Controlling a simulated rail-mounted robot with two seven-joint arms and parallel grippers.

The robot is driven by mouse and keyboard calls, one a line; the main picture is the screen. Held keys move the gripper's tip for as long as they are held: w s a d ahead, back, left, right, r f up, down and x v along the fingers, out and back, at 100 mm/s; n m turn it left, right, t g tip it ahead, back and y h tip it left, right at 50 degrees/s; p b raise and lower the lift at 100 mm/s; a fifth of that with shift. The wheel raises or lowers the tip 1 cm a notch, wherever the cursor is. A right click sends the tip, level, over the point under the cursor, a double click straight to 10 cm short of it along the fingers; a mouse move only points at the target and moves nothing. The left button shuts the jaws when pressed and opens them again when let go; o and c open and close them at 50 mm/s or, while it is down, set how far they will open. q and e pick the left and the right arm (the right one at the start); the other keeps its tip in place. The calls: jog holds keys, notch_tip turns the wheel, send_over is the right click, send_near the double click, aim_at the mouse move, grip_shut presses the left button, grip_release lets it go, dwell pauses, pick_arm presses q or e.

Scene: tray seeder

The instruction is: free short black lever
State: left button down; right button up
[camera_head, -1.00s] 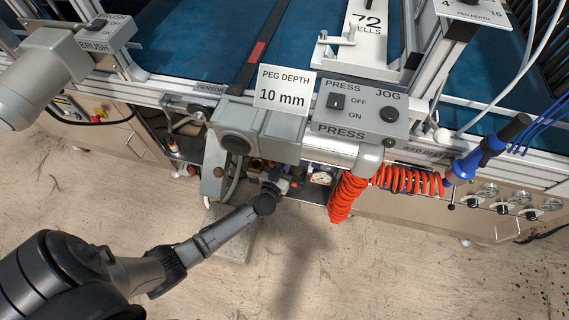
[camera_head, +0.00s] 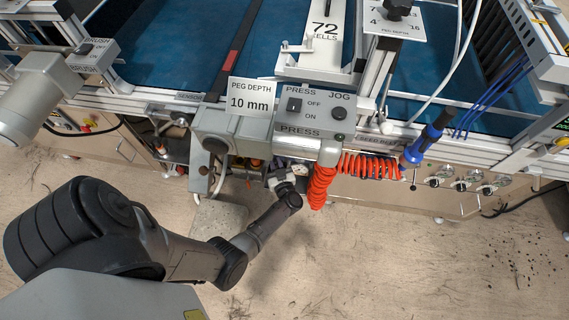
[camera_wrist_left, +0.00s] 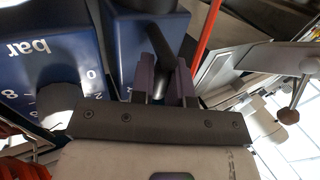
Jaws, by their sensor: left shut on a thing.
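In the left wrist view, my left gripper (camera_wrist_left: 163,84) is shut on a short black lever (camera_wrist_left: 160,70), which sits between the two dark purple-grey fingers beside a dark blue housing (camera_wrist_left: 122,38). Much of the lever is hidden by the fingers. In the head view, my left gripper (camera_head: 281,174) is under the machine's front edge, below the grey PRESS box (camera_head: 318,112). The lever itself cannot be made out there. My right gripper is not in view.
Coiled orange hose (camera_head: 319,186) hangs right of the gripper. A blue-handled tool (camera_head: 424,142) stands farther right. In the wrist view, a blue unit marked "bar" (camera_wrist_left: 45,55) is at left, and a metal rod with a brown knob (camera_wrist_left: 289,115) is at right.

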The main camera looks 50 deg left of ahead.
pick_arm(q)
jog(key=shift+w+d+n+g, duration=0.25)
jog(key=shift+n+g, duration=0.35)
jog(key=shift+g, duration=0.3)
jog(key=shift+w, duration=0.1)
jog(key=c, duration=1.1)
grip_release()
jog(key=shift+a, duration=0.15)
